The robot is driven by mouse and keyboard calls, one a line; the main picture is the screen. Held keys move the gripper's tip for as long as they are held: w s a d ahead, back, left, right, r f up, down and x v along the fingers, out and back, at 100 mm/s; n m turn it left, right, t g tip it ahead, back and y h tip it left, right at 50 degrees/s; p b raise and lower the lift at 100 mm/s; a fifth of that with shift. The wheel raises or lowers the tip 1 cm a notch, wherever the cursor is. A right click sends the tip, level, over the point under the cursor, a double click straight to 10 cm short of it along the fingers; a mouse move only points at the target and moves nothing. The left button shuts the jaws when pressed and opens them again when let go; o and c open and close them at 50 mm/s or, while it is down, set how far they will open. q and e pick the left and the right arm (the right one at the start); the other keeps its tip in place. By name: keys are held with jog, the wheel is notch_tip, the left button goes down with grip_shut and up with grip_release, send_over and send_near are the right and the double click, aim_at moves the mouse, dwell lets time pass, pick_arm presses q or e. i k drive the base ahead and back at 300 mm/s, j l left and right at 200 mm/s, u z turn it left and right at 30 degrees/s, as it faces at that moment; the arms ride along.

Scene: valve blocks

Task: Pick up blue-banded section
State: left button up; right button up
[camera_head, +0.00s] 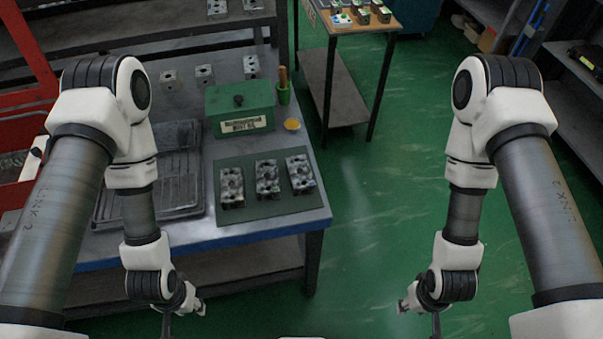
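Three grey metal valve sections lie in a row on a dark green mat (253,211) on the workbench: a left one (231,187), a middle one (267,179) and a right one (300,173). Faint bluish tints show near the lower ends of the middle and right ones, but a clear blue band cannot be made out. My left gripper (166,326) hangs in front of the bench at the lower left, apart from the sections. My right gripper (437,326) hangs over open floor. Both are small and cut off by the bottom edge, so their opening is unclear.
A green box (240,117) stands behind the mat, beside a green cup (283,96) and a yellow dish (292,124). A black tray (200,196) lies left. More blocks stand behind. A small cart (350,29) holds coloured parts. Floor right of the bench is clear.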

aim_at(302, 180)
jog(key=l, duration=0.8)
jog(key=i+l, duration=0.1)
jog(key=l, duration=0.7)
